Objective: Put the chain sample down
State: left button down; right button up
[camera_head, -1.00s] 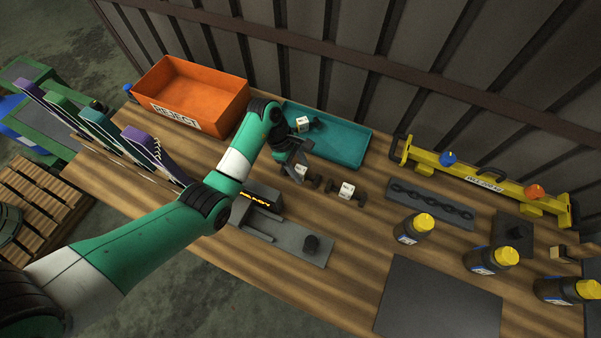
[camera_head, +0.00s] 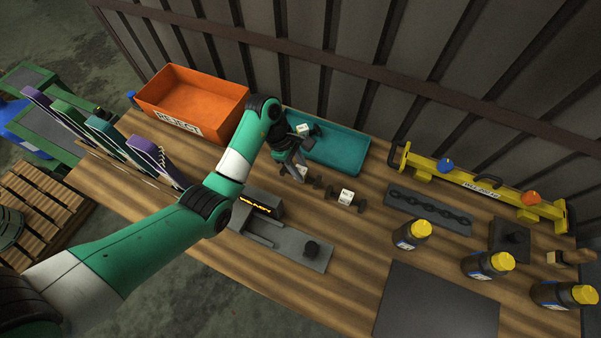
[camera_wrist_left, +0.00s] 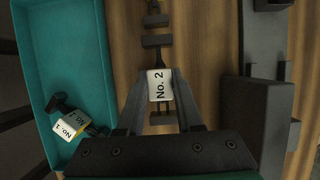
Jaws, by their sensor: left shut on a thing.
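The chain sample marked No. 2 (camera_wrist_left: 158,86) is a white block with dark bars at its ends. My left gripper (camera_wrist_left: 160,92) is shut on this block, one finger on each side, and it also shows in the head view (camera_head: 297,172). The held sample (camera_head: 302,173) is low over or on the wooden table, just in front of the teal tray (camera_head: 350,158); I cannot tell if it touches the wood. The No. 1 sample (camera_wrist_left: 71,125) lies in the teal tray. Another white-block sample (camera_head: 346,197) lies on the table to the right. My right gripper is out of view.
The orange REJECT bin (camera_head: 190,100) stands left of the tray. A grey fixture with a lit display (camera_head: 260,203) is close in front of my gripper. A dark chain on a plate (camera_head: 430,208), a yellow bar (camera_head: 485,187) and yellow-capped bottles (camera_head: 412,233) stand to the right.

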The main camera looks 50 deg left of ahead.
aim_at(301, 169)
pick_arm(q)
notch_tip(301, 169, up, 6)
jog(key=shift+r+p, duration=0.1)
jog(key=shift+p, duration=0.55)
